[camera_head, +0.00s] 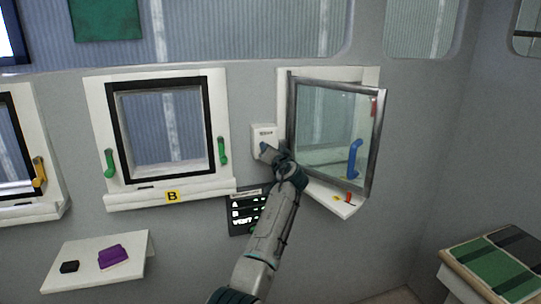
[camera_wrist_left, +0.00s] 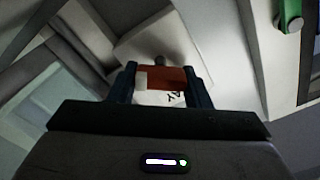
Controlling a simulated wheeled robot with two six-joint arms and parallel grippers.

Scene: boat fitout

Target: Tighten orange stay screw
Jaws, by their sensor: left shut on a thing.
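The orange stay screw (camera_wrist_left: 165,79) shows in the left wrist view as an orange-red block between the two dark fingers of my left gripper (camera_wrist_left: 160,74). The fingers are shut on it. Behind it is a white housing (camera_wrist_left: 150,42) with partly hidden dark lettering. In the head view, my left gripper (camera_head: 268,151) reaches up to the white housing (camera_head: 264,132) on the wall, beside the open window (camera_head: 335,130). My gripper hides the screw there. My right gripper is not in view.
The glazed sash stands swung out to the right, with a blue handle (camera_head: 355,158). A closed window marked B (camera_head: 173,197) with green handles is to the left. A dark label panel (camera_head: 240,214) is below. A shelf (camera_head: 75,284) holds a purple item (camera_head: 113,257).

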